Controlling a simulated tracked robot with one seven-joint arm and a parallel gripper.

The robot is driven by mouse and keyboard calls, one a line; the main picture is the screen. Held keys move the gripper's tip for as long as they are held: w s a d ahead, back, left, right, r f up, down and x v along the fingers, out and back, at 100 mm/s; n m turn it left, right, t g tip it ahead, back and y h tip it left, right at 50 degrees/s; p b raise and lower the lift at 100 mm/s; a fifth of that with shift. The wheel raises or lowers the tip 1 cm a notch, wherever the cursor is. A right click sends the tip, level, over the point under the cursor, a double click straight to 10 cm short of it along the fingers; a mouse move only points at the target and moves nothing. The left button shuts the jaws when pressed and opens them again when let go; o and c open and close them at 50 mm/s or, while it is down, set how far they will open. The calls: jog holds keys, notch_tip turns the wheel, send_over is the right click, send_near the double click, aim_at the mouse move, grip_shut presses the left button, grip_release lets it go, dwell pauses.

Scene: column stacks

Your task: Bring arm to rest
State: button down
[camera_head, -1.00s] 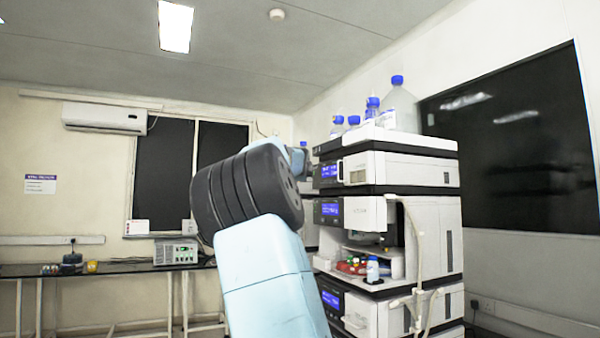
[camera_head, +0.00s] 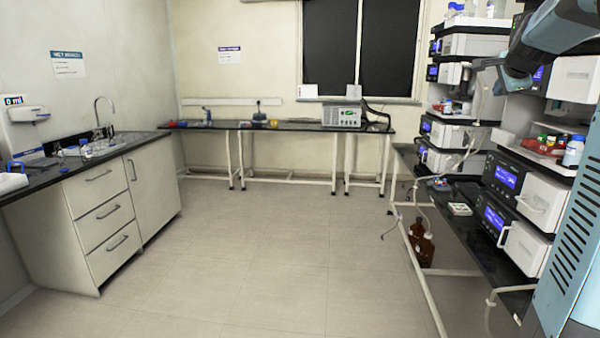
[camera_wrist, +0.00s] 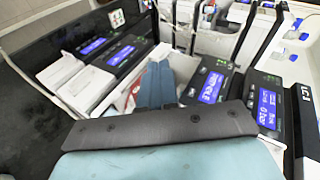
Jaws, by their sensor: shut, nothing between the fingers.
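My arm (camera_head: 560,30) shows at the upper right of the head view, in front of the stacked instruments. The end of my gripper is not clear there. In the wrist view my gripper (camera_wrist: 156,84) shows two blue-grey fingers close together above a dark bar. The fingers are shut and hold nothing. They point toward white instruments with lit blue screens. From this view I cannot tell how far the fingertips are from them.
Column stacks (camera_head: 524,190) stand on a dark bench (camera_head: 455,225) at the right, near my arm. Brown bottles (camera_head: 423,247) stand below it. A sink counter (camera_head: 105,205) is at the left and a back bench (camera_head: 283,127) at the far wall. The middle floor (camera_head: 260,250) is clear.

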jog(key=s+a+f+n+g+y, duration=0.1)
jog(key=s+a+f+n+g, duration=0.1)
jog(key=s+a+f+n, duration=0.4)
jog(key=s+a+f+n+g+y, duration=0.1)
jog(key=s+a+f+n, duration=0.5)
jog(key=s+a, duration=0.7)
jog(key=s+a+f+n+g+y, duration=0.2)
jog(key=s+a+f+n, duration=0.5)
jog(key=s, duration=0.9)
jog(key=a+f, duration=0.2)
jog(key=a, duration=0.1)
jog(key=shift+s+a+g, duration=0.15)
jog(key=shift+a+g, duration=0.15)
jog(key=shift+a, duration=0.05)
